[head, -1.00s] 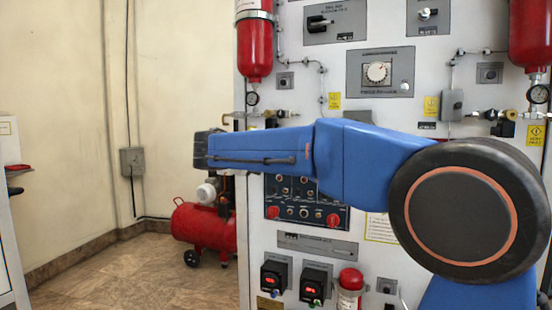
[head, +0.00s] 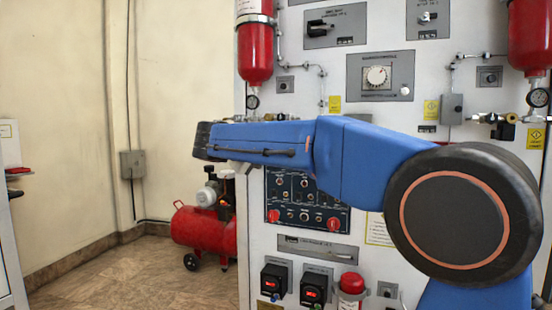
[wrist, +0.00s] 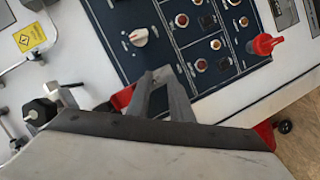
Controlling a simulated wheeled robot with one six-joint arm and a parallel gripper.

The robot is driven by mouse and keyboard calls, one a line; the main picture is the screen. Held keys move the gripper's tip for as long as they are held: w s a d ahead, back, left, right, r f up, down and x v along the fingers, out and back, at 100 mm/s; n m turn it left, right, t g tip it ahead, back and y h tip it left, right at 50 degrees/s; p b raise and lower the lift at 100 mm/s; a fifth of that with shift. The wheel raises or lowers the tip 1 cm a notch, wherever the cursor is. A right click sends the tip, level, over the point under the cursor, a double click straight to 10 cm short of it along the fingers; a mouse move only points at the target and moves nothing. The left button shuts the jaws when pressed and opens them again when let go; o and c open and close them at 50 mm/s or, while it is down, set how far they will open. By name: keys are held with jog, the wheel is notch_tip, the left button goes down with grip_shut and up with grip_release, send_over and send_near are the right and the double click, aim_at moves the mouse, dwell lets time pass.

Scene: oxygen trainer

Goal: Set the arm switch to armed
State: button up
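The dark blue control panel (head: 298,236) shows in the head view on the white trainer cabinet, below my arm. It carries small switches and lamps, with a red part (head: 274,216) at its lower left and another red part (head: 333,224) at its lower right. I cannot tell which control is the arm switch. The wrist view shows the panel tilted, with a white rotary knob (wrist: 138,37) and a red part (wrist: 265,44). My gripper (wrist: 157,76) is in front of the panel, its fingertips near each other. It partly hides another red part (wrist: 122,97). Nothing is visibly held.
Two black units with red displays (head: 274,281) are low on the front. A red compressor (head: 200,230) stands on the floor to the left, where floor is open.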

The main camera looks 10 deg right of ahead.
jog(key=shift+r, duration=0.1)
dwell(0.3)
jog(key=s+a+f+m+t+h, duration=0.2)
jog(key=s+a+f+t+h, duration=0.4)
jog(key=s+a, duration=0.55)
jog(key=s+d+f+g+y, duration=0.2)
jog(key=s+d+f+g, duration=0.1)
jog(key=d+f, duration=0.2)
jog(key=s+d+f+n+g+y, duration=0.1)
jog(key=s+d+f+g, duration=0.3)
jog(key=d, duration=0.5)
jog(key=s+d+f+g+y, duration=0.3)
jog(key=s+d+f, duration=0.1)
jog(key=d+f, duration=0.2)
jog(key=shift+s+d+f+n+y, duration=0.2)
jog(key=shift+d+n+y, duration=0.15)
jog(key=shift+d, duration=0.5)
jog(key=shift+g, duration=0.3)
dwell(0.4)
